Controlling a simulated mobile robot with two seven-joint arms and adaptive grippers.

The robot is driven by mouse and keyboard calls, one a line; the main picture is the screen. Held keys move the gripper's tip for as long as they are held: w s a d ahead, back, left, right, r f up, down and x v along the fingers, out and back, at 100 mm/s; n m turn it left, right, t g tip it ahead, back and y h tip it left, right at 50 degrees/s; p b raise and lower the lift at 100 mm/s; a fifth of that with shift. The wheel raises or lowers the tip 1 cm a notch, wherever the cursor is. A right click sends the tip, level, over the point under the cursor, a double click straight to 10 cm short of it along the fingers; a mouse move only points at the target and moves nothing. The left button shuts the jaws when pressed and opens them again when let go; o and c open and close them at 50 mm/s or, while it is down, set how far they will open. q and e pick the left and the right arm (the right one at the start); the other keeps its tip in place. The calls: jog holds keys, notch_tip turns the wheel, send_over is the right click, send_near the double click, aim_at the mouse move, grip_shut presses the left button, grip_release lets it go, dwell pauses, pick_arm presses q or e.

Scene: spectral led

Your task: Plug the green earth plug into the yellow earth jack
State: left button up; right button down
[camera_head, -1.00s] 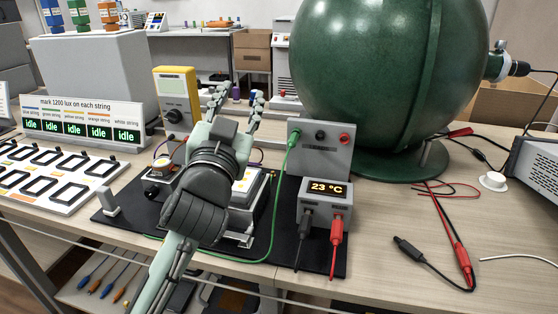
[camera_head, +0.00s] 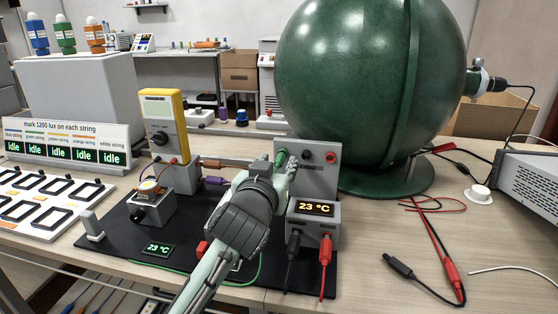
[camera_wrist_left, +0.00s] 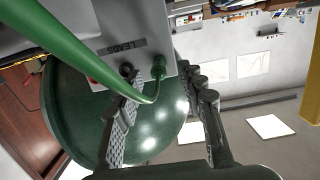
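The green earth plug (camera_head: 281,157) sits in the upper left of a grey upright panel (camera_head: 318,178). In the left wrist view the green plug (camera_wrist_left: 158,68) stands in the panel marked LEADS, its green lead curving away across the picture. My left gripper (camera_head: 284,167) is just in front of the plug in the head view. In the wrist view its fingers (camera_wrist_left: 160,103) are spread apart, with the lead passing between them and nothing gripped. I cannot make out the yellow earth jack in either view. My right gripper is not in view.
A large green sphere (camera_head: 370,75) stands close behind the panel. A yellow meter (camera_head: 164,122) and a small grey box (camera_head: 152,209) stand to the left on the black mat (camera_head: 110,235).

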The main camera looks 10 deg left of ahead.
aim_at(281, 158)
pick_arm(q)
jog(key=shift+w+f, duration=0.2)
jog(key=shift+w, duration=1.2)
jog(key=shift+c, duration=0.2)
grip_shut()
